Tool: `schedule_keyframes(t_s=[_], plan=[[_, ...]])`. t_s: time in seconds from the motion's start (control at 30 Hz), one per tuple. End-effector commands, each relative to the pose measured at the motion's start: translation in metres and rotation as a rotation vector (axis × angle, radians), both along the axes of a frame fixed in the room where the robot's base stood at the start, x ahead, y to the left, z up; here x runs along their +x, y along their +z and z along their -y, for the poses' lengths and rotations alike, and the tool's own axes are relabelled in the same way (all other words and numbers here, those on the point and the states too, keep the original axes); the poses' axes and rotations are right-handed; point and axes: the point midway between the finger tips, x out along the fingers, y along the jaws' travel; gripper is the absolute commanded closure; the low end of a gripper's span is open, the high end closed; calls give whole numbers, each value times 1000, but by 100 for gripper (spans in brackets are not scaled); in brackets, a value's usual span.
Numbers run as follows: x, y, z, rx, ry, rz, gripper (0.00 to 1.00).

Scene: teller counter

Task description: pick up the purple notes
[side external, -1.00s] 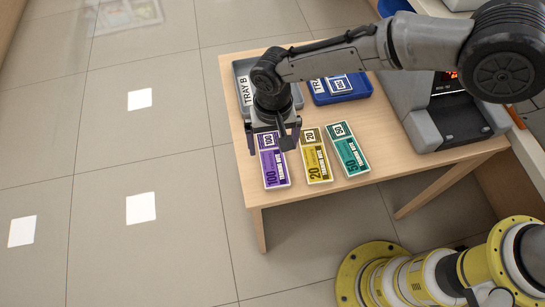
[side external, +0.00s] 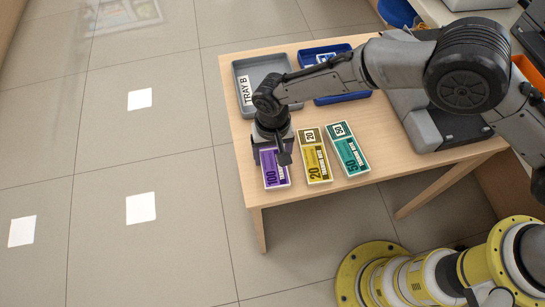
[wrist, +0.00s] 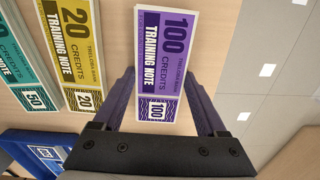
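The purple notes (side external: 275,172), a flat stack marked 100, lie on the table near its left front edge. In the wrist view the purple notes (wrist: 164,55) lie between the two fingers of my gripper (wrist: 158,95). The fingers are apart, with a gap on each side of the stack. In the side view my gripper (side external: 271,155) is directly over the far end of the notes and hides that end. I cannot tell the exact height of the fingertips above the table.
Yellow notes (side external: 314,158) marked 20 and green notes (side external: 347,152) marked 50 lie just to the right. A grey tray (side external: 285,67) labelled TRAY B and a blue tray (side external: 316,50) stand behind. A grey machine (side external: 425,118) stands on the table's right side.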

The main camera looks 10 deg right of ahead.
Motion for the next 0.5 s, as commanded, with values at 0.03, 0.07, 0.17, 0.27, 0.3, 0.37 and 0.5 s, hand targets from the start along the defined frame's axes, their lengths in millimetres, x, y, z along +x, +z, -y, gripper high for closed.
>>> schedule_keyframes(t_s=[0.03,0.07,0.17,0.27,0.3,0.37,0.5], plan=[[0,0,0,0,0,0,41],[0,0,0,0,0,0,47],[0,0,0,0,0,0,65],[0,0,0,0,0,0,83],[0,1,0,1,0,1,85],[0,1,0,1,0,1,85],[0,1,0,1,0,1,85]])
